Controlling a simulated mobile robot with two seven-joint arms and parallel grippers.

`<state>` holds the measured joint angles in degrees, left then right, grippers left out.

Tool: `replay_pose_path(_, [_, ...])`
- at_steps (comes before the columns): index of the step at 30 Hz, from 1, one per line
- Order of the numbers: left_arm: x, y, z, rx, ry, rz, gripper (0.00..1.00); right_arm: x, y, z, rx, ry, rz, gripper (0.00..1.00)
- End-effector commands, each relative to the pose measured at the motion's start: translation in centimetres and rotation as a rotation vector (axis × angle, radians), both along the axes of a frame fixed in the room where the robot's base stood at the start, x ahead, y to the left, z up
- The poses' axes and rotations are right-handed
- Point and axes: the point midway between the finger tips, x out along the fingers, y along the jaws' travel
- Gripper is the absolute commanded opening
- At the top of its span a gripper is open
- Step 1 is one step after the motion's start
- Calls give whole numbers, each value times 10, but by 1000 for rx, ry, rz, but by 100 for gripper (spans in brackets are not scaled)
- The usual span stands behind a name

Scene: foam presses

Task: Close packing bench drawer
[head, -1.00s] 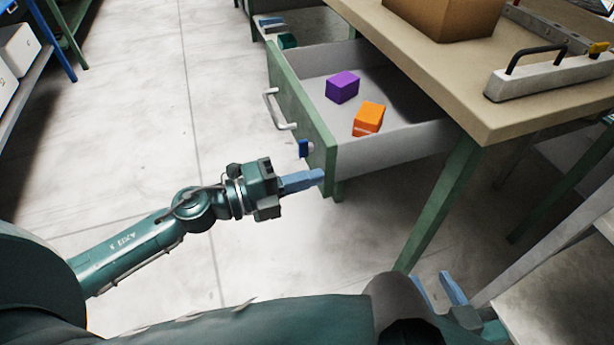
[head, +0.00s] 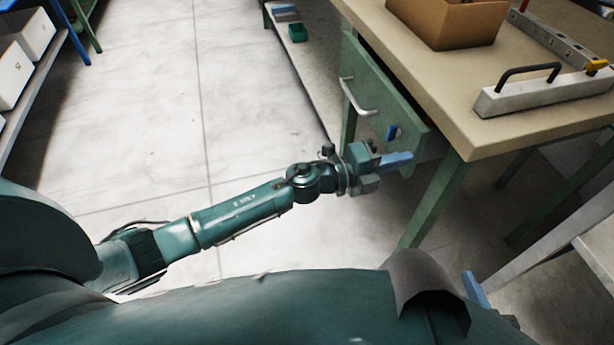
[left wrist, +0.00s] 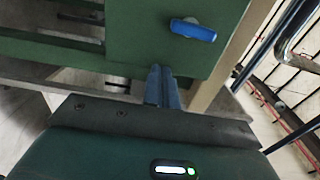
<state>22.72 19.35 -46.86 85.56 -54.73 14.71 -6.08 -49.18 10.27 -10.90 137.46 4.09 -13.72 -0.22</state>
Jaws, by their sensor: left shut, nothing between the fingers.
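The green drawer front (head: 376,95) of the packing bench (head: 455,120) sits almost in under the worktop in the head view. It carries a metal bar handle (head: 356,98) and a blue latch (head: 392,132), which also shows in the left wrist view (left wrist: 193,30). The drawer's inside is out of sight. My left gripper (head: 397,159) is shut and empty, its blue fingers at the lower near corner of the front. In the left wrist view its fingertips (left wrist: 162,72) meet the front's lower edge; contact looks likely. My right gripper shows only as a blue finger (head: 475,289) at the lower right.
An open cardboard box (head: 445,22) and a grey bar with a black handle (head: 545,92) stand on the worktop. A green bench leg (head: 432,205) stands right of my left gripper. White bins (head: 22,50) are on a left-hand shelf. The floor between is clear.

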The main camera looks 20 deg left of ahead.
Motion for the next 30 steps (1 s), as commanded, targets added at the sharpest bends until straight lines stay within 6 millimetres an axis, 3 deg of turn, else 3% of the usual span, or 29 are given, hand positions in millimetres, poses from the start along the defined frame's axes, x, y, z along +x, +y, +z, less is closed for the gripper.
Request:
replay_pose_path(3, [12, -18, 0, -1, 0, 0, 0, -1, 2, -6, 2, 8, 2, 36])
replay_pose_path(10, [25, -36, 0, 0, 0, 1, 0, 1, 3, -3, 1, -4, 3, 36])
replay_pose_path(18, [28, -42, 0, -1, 0, 2, 0, 4, 4, 5, 3, -26, 5, 36])
replay_pose_path(30, [30, -41, 2, -3, -3, 5, 0, 3, 4, 2, -4, -20, 13, 36])
